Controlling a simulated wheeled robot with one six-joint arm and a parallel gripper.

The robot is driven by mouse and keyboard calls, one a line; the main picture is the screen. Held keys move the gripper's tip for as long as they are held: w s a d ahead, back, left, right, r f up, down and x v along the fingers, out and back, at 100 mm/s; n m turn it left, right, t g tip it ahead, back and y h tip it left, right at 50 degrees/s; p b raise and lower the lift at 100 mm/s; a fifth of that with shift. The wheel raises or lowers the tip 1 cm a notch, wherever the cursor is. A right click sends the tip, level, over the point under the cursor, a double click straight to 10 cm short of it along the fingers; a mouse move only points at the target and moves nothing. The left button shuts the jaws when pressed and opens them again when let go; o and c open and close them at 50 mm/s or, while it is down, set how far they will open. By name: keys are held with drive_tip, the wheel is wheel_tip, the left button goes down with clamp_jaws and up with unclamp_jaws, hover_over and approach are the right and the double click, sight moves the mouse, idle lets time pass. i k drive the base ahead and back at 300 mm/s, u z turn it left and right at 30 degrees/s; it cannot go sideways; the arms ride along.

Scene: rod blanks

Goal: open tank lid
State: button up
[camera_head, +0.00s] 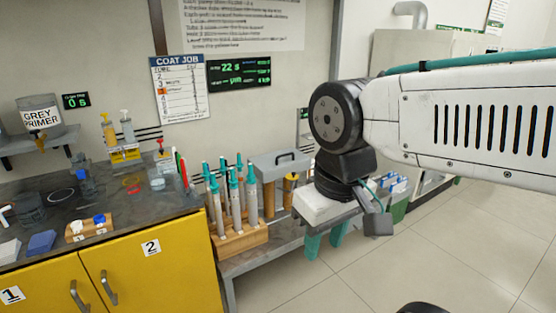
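My gripper (322,243) hangs from my arm to the right of and nearer than the lid, pointing down past the bench's right part. Its two teal fingers stand apart with nothing visible between them. It is clear of the handle.
A wooden rack (240,240) holds several upright grey rods with teal tips, in front of the lid. A yellow cabinet (150,265) with a cluttered dark top stands at left. A grey primer container (40,115) sits on a shelf. The floor at right is open.

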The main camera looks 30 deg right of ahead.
sight(266, 167)
drive_tip(key=z, duration=0.35)
drive_tip(key=k, duration=0.45)
drive_tip(key=z, duration=0.95)
drive_tip(key=i, duration=0.35)
drive_tip(key=u, duration=0.6)
drive_tip(key=i, duration=1.3)
drive_tip(key=u, duration=0.65)
